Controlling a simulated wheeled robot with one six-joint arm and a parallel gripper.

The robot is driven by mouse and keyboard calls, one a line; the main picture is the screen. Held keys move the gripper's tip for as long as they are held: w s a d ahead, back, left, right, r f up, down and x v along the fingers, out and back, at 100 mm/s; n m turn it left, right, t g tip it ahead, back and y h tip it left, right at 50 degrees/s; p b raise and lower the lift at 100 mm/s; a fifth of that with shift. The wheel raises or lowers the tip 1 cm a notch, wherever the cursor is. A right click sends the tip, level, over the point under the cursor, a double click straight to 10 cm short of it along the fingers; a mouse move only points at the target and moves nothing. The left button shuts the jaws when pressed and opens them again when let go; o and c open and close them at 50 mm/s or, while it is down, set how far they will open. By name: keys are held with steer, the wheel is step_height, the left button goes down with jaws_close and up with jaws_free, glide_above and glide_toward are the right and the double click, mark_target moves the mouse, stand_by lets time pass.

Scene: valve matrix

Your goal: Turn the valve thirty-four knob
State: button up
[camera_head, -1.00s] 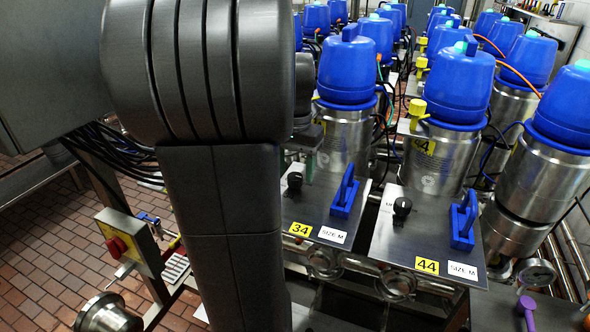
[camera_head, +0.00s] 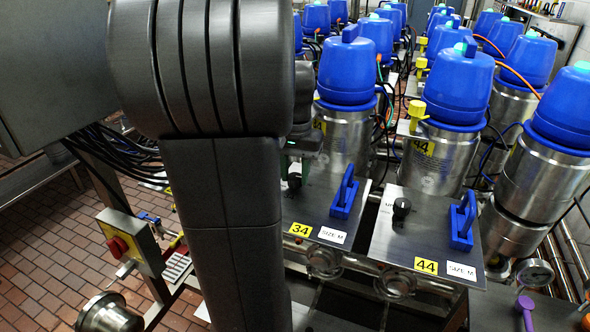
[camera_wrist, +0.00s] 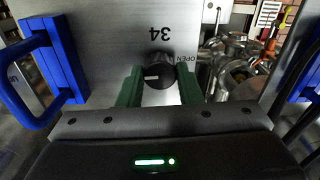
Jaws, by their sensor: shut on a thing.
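The valve thirty-four knob (camera_head: 294,182) is a small black round knob on a steel plate marked with a yellow 34 label (camera_head: 300,230). In the wrist view the knob (camera_wrist: 159,74) sits between the two green fingers of my gripper (camera_wrist: 159,80), which are shut on its sides. Its white pointer mark points left in that view. An upside-down "OPEN" (camera_wrist: 188,59) is printed just right of the knob. In the head view my gripper (camera_head: 296,162) is over the knob, partly hidden behind my dark arm.
A blue handle (camera_head: 345,195) stands on the plate right of the knob. A neighbouring plate marked 44 (camera_head: 426,266) carries a similar black knob (camera_head: 402,207) and blue handle (camera_head: 463,222). Blue-capped steel valves (camera_head: 347,72) rise close behind the plates.

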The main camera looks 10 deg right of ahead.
mark_target(295, 176)
steer(key=shift+n, duration=0.5)
steer(key=o, duration=1)
steer(key=shift+r, duration=0.1)
step_height(295, 176, up, 14)
steer(key=shift+f+b, duration=0.15)
steer(key=shift+b, duration=0.15)
steer(key=shift+f, duration=0.1)
step_height(295, 176, down, 14)
steer(key=shift+p, duration=0.4)
steer(key=shift+m, duration=0.5)
